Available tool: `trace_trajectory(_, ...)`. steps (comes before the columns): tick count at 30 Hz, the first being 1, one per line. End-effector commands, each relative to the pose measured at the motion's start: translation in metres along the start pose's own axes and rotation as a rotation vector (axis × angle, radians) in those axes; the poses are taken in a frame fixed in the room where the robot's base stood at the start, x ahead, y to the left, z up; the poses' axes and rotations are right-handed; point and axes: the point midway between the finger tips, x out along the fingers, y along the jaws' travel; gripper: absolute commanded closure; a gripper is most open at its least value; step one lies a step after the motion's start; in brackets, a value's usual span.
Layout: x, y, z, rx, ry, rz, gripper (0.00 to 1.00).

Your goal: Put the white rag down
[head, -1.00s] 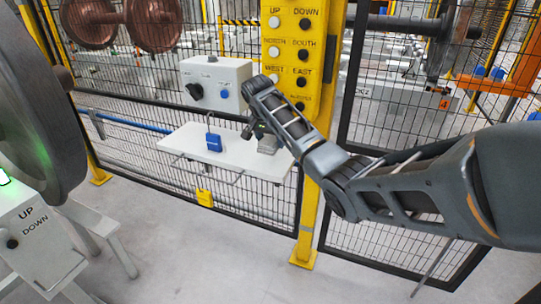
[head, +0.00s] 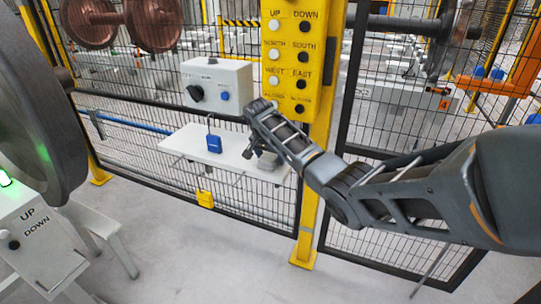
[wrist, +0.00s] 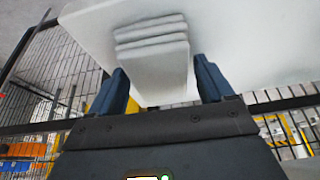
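The white rag (wrist: 152,62) shows in the wrist view as a folded, layered pale cloth between the two dark blue fingers of my gripper (wrist: 162,85). The fingers sit close along both its sides, and I take them to be shut on it. In the head view the rag (head: 268,161) looks grey, at the right end of the white shelf (head: 228,160), below my gripper (head: 256,152). It is at or very near the shelf top; exact contact is hard to tell. The arm hides part of it.
A blue padlock (head: 214,144) stands on the shelf left of the rag. Behind are a mesh fence, a grey control box (head: 217,84) and a yellow button panel (head: 290,60). A large wheel (head: 35,120) is at the left. The shelf's left part is bare.

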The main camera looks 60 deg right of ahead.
Motion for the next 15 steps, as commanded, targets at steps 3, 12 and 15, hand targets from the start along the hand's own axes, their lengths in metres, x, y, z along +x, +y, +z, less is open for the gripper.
trace_trajectory(3, -0.0003, 0.0001, -0.0003, 0.0, 0.0, 0.0, 0.07)
trace_trajectory(12, 0.0005, 0.0001, -0.0002, 0.0, 0.0, 0.0, 0.05)
trace_trajectory(15, 0.0033, 0.0007, -0.0001, 0.001, 0.001, 0.0, 0.05)
